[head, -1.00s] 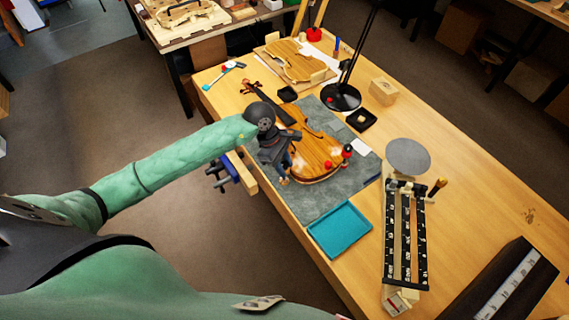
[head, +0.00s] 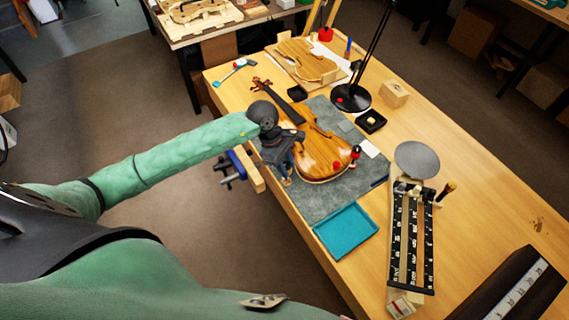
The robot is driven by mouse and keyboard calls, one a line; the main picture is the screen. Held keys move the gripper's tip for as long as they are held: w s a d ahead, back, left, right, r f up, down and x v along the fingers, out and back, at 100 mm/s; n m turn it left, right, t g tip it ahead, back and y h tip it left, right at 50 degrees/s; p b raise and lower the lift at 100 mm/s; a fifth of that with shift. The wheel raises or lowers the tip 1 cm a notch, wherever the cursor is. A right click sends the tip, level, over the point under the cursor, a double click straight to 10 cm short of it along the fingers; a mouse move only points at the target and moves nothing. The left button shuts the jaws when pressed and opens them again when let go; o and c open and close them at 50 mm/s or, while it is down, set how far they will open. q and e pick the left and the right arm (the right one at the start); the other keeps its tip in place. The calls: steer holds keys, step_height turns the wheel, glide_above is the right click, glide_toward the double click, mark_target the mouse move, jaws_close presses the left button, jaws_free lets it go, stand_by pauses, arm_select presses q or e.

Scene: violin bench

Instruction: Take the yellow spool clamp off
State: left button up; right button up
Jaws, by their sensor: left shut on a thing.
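The violin (head: 322,160) lies on a grey mat (head: 330,205) on the bench. My left gripper (head: 287,176) points down at the violin's near left edge. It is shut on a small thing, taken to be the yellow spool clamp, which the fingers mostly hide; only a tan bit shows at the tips. I cannot tell whether it still touches the violin's rim. Red-ended spool clamps (head: 337,165) sit on the lower right edge of the violin. My right gripper is not in view.
An empty teal tray (head: 346,231) stands on the near edge, below the violin. A black lamp base (head: 351,97), a small wooden block (head: 394,93) and a black rack (head: 411,238) with a grey disc (head: 417,159) stand around the mat. A blue vise (head: 232,168) juts from the left edge.

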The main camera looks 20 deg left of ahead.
arm_select(q)
steer(key=shift+w+d+r+p, duration=0.1)
steer(key=shift+r+p, duration=0.2)
steer(key=shift+r, duration=2.45)
